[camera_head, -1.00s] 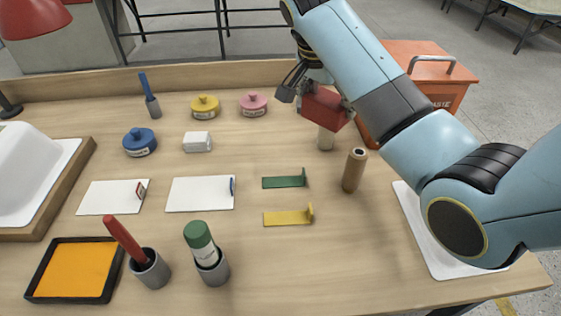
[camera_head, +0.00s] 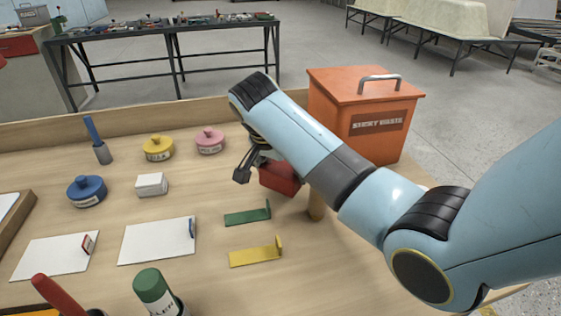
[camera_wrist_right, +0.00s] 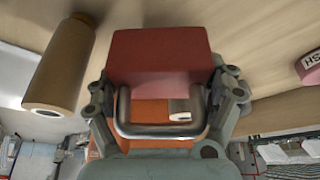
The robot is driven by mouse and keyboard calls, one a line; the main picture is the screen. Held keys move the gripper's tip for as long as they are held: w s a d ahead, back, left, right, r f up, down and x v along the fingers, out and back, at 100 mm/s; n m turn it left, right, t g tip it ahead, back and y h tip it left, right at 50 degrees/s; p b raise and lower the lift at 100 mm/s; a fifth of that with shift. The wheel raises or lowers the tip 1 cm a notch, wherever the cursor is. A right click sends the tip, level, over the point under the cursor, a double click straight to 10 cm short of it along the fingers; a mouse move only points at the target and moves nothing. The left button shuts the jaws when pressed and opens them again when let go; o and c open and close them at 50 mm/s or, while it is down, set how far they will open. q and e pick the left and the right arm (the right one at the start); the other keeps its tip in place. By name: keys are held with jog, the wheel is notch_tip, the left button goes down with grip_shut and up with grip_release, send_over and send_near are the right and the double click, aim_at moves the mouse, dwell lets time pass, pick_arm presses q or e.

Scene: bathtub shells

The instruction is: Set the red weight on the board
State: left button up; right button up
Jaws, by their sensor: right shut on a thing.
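The red weight (camera_head: 279,178) is a red block held above the table, behind the green angle piece. My right gripper (camera_head: 252,165) reaches it from the upper left. Two flat white boards lie on the table: one with a red-edged tag (camera_head: 50,258) and one with a blue tag (camera_head: 150,242). I cannot tell which board is meant. My left gripper is not in view.
A brown cylinder (camera_head: 317,207) stands close by the weight, partly behind my arm. A green angle piece (camera_head: 245,217) and a yellow one (camera_head: 255,256) lie in front. Blue (camera_head: 86,192), yellow (camera_head: 158,149) and pink (camera_head: 209,141) pots stand left. An orange waste bin (camera_head: 345,105) stands behind.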

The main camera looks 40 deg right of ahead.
aim_at(282, 182)
jog(key=shift+w+f, duration=0.15)
jog(key=shift+f, duration=1.55)
jog(key=o, duration=1.5)
jog(key=shift+s+f, duration=0.1)
jog(key=shift+s, duration=0.15)
jog(key=v, duration=1.2)
jog(key=p+x, duration=0.1)
jog(key=x, duration=0.3)
jog(key=p+x, duration=0.1)
jog(key=x, duration=0.2)
jog(key=shift+w+d+p, duration=0.25)
jog(key=shift+w+p, duration=0.1)
jog(key=shift+s+a+x, duration=0.1)
jog(key=shift+s+x, duration=0.05)
jog(key=shift+x, duration=1.15)
jog(key=shift+s+a+x, duration=0.15)
jog(key=shift+x, duration=1.15)
